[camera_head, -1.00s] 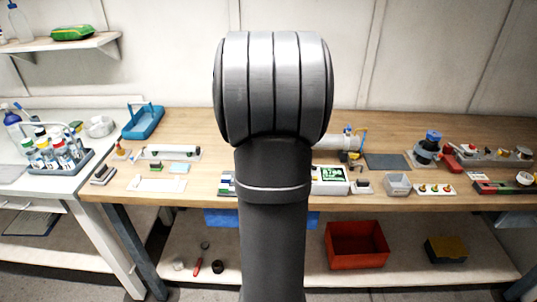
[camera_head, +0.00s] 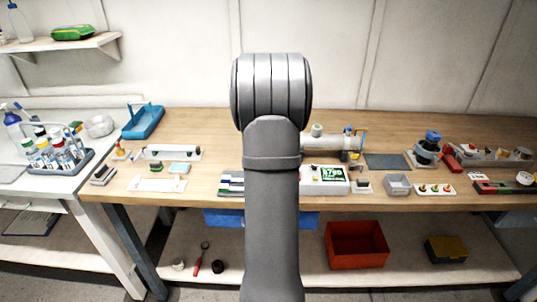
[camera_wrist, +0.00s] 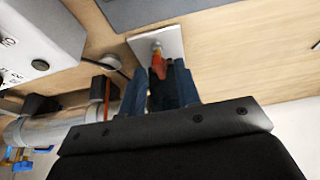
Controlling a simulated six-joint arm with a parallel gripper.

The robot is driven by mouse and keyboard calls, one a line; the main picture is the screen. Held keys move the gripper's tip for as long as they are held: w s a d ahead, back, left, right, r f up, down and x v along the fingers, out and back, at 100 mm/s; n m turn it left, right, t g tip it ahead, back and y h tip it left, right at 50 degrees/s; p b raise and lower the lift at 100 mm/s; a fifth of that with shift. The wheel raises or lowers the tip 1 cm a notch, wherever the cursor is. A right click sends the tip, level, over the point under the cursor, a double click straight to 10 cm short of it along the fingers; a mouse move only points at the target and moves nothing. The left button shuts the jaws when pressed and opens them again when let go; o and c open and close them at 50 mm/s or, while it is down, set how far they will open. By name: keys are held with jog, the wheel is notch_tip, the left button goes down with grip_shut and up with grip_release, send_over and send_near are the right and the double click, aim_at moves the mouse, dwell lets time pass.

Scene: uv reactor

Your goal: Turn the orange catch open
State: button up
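The orange catch (camera_wrist: 157,68) stands upright on a small white plate (camera_wrist: 175,40) in the wrist view, with a round grey metal part at its far end. My gripper (camera_wrist: 157,84) is at the catch, its two dark blue fingers apart, one on each side of it. The near part of the catch is hidden between the fingers; I cannot tell whether either finger touches it. In the head view my arm hides the gripper, and I cannot make out the catch there.
A clear cylinder (camera_wrist: 50,126) with an orange band lies left of my gripper. It also shows in the head view (camera_head: 330,143). A white box (camera_wrist: 40,40) stands at upper left. A dark mat (camera_head: 387,161) lies on the bench, with a blue-topped device (camera_head: 430,148) to its right.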

grip_shut()
jog(key=n, duration=0.2)
jog(key=n+y, duration=0.1)
jog(key=n, duration=0.1)
jog(key=shift+d+y, duration=0.2)
jog(key=shift+y, duration=0.1)
jog(key=n+g+y, duration=0.1)
jog(key=n, duration=0.2)
jog(key=shift+w+d+n, duration=0.1)
jog(key=shift+n, duration=0.2)
jog(key=n+g+y, duration=0.1)
jog(key=n, duration=0.2)
jog(key=shift+w+d+n, duration=0.1)
jog(key=shift+n, duration=0.2)
jog(key=shift+w+n+g+y, duration=0.1)
jog(key=shift+n+g+y, duration=0.45)
jog(key=shift+n, duration=1.25)
jog(key=shift+g+h, duration=0.25)
